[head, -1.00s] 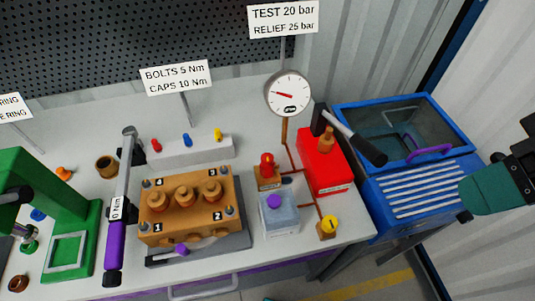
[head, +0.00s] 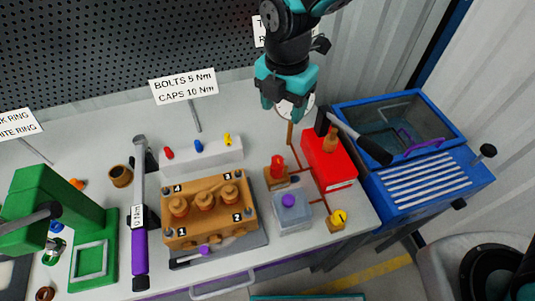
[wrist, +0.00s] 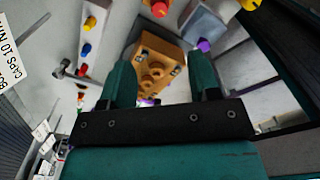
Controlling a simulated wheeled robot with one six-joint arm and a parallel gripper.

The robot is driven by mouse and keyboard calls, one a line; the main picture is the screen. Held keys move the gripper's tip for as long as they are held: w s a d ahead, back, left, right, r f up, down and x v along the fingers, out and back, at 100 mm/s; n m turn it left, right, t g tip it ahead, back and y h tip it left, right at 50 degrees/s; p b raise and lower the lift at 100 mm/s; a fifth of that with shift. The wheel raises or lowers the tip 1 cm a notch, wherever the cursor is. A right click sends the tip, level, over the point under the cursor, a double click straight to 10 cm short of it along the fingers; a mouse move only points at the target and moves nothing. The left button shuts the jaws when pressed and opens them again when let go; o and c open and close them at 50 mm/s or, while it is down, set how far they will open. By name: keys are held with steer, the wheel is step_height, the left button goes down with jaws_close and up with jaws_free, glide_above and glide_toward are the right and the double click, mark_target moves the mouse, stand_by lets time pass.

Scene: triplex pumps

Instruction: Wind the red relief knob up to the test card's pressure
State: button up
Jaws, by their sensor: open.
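The red relief knob (head: 278,164) stands upright on a small brass block, left of the red hand pump (head: 328,158). A red knob that looks like it shows at the top of the wrist view (wrist: 160,8). My gripper (head: 283,106) is open and empty, above and behind the knob and apart from it. Its two fingers also show in the wrist view (wrist: 165,78). The pressure gauge (head: 309,108) is mostly hidden behind my gripper, so its needle cannot be read. The test card (head: 258,32) is mostly covered by my arm.
A clear box with a purple knob (head: 288,201) and a yellow valve (head: 338,218) stand in front. The pump's black handle (head: 362,147) slants right. The orange block (head: 208,212) is left; a blue washer bin (head: 425,185) is right. Bench behind the knob is clear.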

mark_target(278, 158)
steer(key=f+p, duration=0.1)
steer(key=f, duration=0.4)
steer(key=f+p, duration=0.2)
steer(key=f, duration=0.4)
steer(key=f+p, duration=0.1)
steer(key=f, duration=0.5)
steer(key=shift+s+a+f, duration=0.1)
steer(key=shift+s+a, duration=0.1)
steer(key=shift+a, duration=0.1)
